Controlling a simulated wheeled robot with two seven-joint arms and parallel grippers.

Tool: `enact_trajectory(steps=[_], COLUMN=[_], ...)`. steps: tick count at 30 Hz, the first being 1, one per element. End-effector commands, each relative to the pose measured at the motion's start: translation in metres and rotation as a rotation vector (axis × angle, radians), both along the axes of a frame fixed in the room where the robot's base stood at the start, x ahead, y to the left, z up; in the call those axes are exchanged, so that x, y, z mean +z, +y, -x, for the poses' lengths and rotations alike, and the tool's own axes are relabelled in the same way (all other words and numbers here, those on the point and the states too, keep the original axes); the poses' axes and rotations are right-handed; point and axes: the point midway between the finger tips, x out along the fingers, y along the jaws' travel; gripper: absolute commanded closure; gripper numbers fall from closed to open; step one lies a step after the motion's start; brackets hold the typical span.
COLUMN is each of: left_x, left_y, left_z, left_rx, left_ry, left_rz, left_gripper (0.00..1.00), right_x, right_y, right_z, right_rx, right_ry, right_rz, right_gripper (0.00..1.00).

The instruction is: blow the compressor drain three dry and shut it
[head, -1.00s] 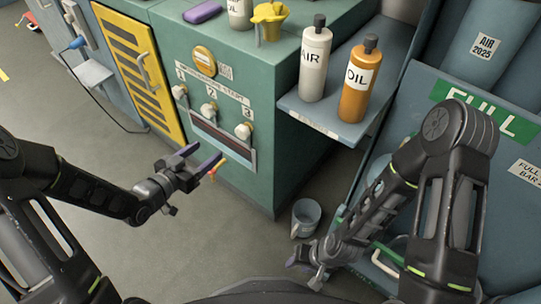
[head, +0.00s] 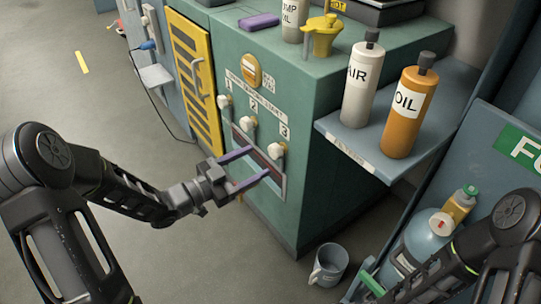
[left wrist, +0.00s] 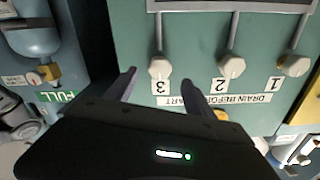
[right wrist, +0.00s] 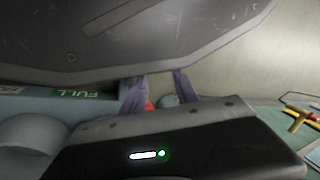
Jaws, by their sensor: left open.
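Drain three's white knob (head: 277,150) is the rightmost of three on the green compressor (head: 318,140). In the left wrist view the knob (left wrist: 159,68) shows upside down, below its pipe and beside the printed 3. My left gripper (head: 260,164) is open and empty, with its purple fingers pointing at the panel just below and in front of this knob. In the left wrist view its fingers (left wrist: 157,86) stand apart on either side of the knob, not closed on it. My right gripper (right wrist: 158,82) shows only in its wrist view, fingers apart with nothing clearly held.
A grey mug (head: 329,265) stands on the floor right of the compressor. An AIR bottle (head: 361,82) and an orange OIL bottle (head: 408,112) stand on a side shelf (head: 352,140). A yellow pitcher (head: 322,35) stands on top.

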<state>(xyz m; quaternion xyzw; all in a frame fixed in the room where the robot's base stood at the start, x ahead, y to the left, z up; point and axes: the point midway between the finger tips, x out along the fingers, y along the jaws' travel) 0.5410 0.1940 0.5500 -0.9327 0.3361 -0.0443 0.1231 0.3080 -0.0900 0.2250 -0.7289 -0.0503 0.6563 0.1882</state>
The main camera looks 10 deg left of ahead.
Motion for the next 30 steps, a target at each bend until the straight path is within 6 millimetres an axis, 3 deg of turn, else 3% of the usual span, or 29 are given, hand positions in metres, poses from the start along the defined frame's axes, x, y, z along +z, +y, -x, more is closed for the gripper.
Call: enact_trajectory(steps=[10,21,30], left_x=[-0.002,0.0,0.0], left_y=[-0.034,-0.038,-0.038], left_z=[-0.039,-0.045,-0.045], left_rx=[-0.003,0.0,0.0], left_ry=[-0.001,0.001,0.001], left_rz=[0.001,0.001,0.001], left_gripper=[0.38,0.38,0.62], right_x=[-0.018,-0.019,-0.019], right_y=[0.0,0.0,0.0], right_z=[-0.003,-0.003,-0.003], right_rx=[-0.004,-0.004,-0.004], right_ry=[-0.007,-0.008,-0.008], right_rz=[0.001,0.001,0.001], right_gripper=[0.64,0.64,0.64])
